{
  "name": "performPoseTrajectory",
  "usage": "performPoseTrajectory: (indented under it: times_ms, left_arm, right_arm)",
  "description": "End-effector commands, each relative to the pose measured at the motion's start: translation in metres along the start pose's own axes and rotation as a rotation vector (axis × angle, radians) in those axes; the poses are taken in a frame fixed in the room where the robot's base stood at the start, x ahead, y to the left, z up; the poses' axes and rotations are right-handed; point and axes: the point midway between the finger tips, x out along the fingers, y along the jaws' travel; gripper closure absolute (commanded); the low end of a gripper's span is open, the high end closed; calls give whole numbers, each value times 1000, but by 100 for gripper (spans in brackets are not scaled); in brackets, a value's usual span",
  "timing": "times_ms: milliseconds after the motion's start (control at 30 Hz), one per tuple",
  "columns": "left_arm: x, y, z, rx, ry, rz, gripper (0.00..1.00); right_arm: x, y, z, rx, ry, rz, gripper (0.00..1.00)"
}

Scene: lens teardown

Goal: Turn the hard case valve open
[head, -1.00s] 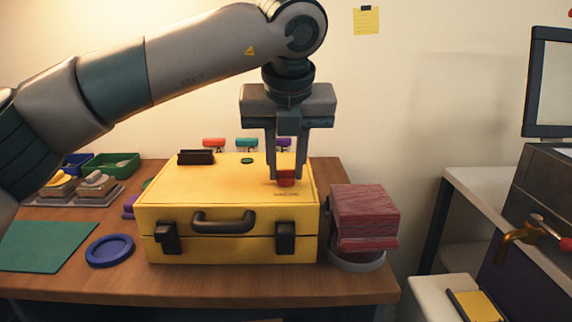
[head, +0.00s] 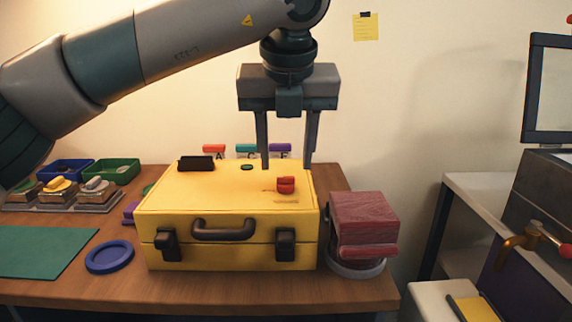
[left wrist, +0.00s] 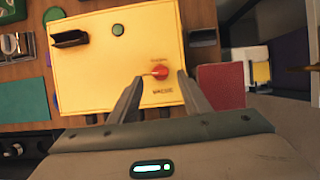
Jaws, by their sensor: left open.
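The yellow hard case (head: 165,208) lies shut on the wooden table, with a dark handle and two black latches on its front. The red valve (head: 286,185) is a small knob on the right part of its lid. In the left wrist view the red valve (left wrist: 160,72) has a small pale pointer toward the left and dark lettering below. My left gripper (head: 287,165) is open and empty, raised above the lid near the valve and not touching it. In the left wrist view its fingers (left wrist: 158,76) stand apart on either side of the valve. My right gripper is not seen.
A dark red block (head: 365,215) sits on a round grey base right of the case. A blue ring (head: 109,257) and green mat (head: 45,250) lie to the left. Green (head: 111,170) and blue bins stand behind. A brass tap (head: 515,243) is at far right.

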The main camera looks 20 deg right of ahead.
Motion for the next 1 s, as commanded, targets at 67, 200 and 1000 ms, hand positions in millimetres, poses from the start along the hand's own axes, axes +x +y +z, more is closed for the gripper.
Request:
performPoseTrajectory:
  times_ms: [67, 200, 1000]
  left_arm:
    - [-18, 0, 1, 0, -4, -1, 56]
    - [-46, 0, 1, -1, -3, 0, 56]
    - [-131, 0, 0, 0, 1, 0, 56]
  right_arm:
    - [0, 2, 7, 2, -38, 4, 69]
    - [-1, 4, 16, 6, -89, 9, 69]
    - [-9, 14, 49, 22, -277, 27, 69]
